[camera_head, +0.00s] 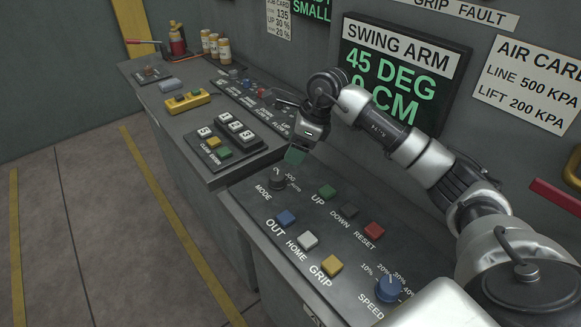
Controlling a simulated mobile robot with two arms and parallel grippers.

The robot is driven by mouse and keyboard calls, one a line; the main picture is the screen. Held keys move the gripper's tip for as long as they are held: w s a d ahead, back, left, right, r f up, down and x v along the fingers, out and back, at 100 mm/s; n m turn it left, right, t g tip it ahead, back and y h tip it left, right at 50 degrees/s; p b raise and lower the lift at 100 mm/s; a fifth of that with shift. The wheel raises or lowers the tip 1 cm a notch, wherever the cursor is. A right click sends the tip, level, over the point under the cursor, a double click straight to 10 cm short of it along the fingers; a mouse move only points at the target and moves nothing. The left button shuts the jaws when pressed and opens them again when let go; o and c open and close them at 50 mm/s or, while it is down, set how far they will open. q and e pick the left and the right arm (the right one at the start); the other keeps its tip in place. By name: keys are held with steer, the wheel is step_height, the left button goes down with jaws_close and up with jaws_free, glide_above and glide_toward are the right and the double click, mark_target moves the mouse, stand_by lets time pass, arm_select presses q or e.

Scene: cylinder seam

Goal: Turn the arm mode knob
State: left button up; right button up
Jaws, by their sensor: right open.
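The arm mode knob (277,182) is a small dark knob on the near grey console, at its far left end. It stands above the MODE label, with JOG and AUTO printed to its right. My right gripper (294,154) reaches in from the right and hangs just above and behind the knob, pointing down. It is open and apart from the knob, with nothing seen in it. A greenish fingertip pad shows; the other finger is hard to make out. My left gripper is not in view.
A SWING ARM display (400,70) hangs on the wall behind. A keypad console adjoins at left.

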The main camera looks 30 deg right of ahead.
mark_target(278, 175)
steer(key=x, duration=0.2)
steer(key=a+p+x, duration=0.1)
steer(key=x, duration=0.1)
steer(key=shift+a+f, duration=0.1)
steer(key=shift+f, duration=0.05)
steer(key=x, duration=0.4)
steer(key=shift+d+f+p, duration=0.1)
steer(key=shift+d+p, duration=0.15)
steer(key=shift+p, duration=0.1)
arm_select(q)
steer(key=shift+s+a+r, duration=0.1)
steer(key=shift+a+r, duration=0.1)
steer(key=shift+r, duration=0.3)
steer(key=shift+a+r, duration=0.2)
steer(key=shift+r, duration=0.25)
arm_select(e)
steer(key=shift+x, duration=0.75)
steer(key=shift+c, duration=0.4)
steer(key=c, duration=0.8)
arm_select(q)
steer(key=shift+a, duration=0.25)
